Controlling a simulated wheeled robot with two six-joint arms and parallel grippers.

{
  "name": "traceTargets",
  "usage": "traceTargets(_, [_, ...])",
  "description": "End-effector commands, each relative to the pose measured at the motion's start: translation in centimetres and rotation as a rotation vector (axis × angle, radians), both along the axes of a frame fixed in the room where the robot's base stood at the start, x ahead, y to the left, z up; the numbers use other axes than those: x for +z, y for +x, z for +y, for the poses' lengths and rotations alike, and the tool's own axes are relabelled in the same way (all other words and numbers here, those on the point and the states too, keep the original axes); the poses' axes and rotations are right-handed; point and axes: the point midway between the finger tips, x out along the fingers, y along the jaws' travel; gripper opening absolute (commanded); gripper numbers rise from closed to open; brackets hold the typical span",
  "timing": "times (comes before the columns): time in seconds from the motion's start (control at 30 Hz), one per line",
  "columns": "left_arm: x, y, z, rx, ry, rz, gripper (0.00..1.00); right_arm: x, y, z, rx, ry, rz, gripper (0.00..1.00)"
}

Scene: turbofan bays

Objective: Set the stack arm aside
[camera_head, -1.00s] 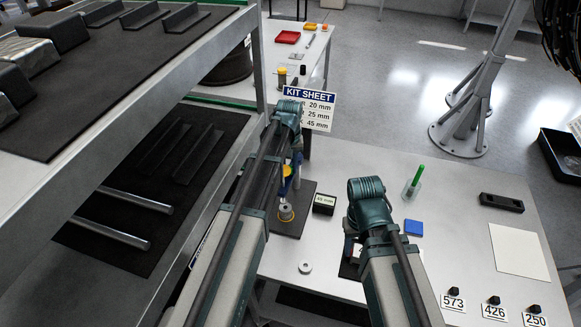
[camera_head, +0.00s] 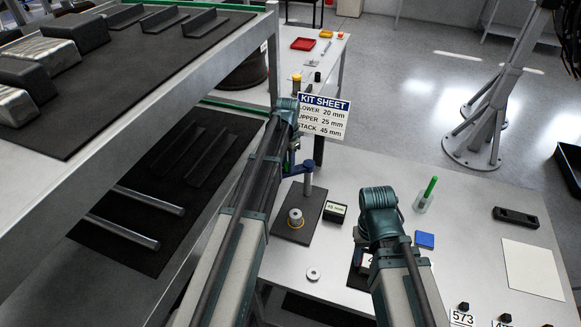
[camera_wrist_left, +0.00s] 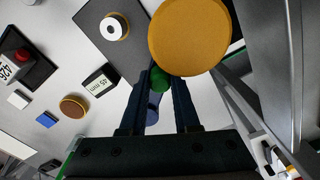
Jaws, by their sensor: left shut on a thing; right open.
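My left gripper (camera_head: 291,166) is shut on the stack arm, which is mostly hidden behind my wrist in the head view. In the left wrist view a green part (camera_wrist_left: 160,80) shows between the fingers, with a large orange disc (camera_wrist_left: 190,36) close beside them. Where the held arm's parts end is unclear. The dark stand plate (camera_head: 279,227) lies below, with an upright grey post (camera_head: 308,178) and a yellow-rimmed ring stack (camera_head: 295,219). My right gripper (camera_head: 361,238) is open, over the table, its fingers mostly hidden by its own wrist.
A 45 mm block (camera_head: 335,212) stands right of the plate; a washer (camera_head: 313,273) lies in front. A blue block (camera_head: 425,240), green pen in a holder (camera_head: 425,196), black block (camera_head: 516,218) and white sheet (camera_head: 533,269) lie right. Shelving (camera_head: 215,95) stands left; a kit sheet (camera_head: 323,116) stands behind.

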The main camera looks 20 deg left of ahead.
Motion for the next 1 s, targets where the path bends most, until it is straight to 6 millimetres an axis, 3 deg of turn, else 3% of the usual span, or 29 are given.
traceTargets(0.4, [0.0,1.2,0.8,-0.163,0.001,-0.001,0.00,0.0,0.0,0.0,0.000,0.000,0.000,0.50])
traceTargets(0.93, [0.0,1.4,0.9,-0.185,0.001,-0.002,0.00,0.0,0.0,0.0,0.000,0.000,0.000,0.50])
traceTargets(0.97, [0.0,1.4,0.9,-0.185,0.001,-0.002,0.32,0.0,0.0,0.0,0.000,0.000,0.000,0.50])
traceTargets(1.0, [0.0,1.4,0.8,-0.185,0.002,-0.002,0.39,0.0,0.0,0.0,0.000,0.000,0.000,0.50])
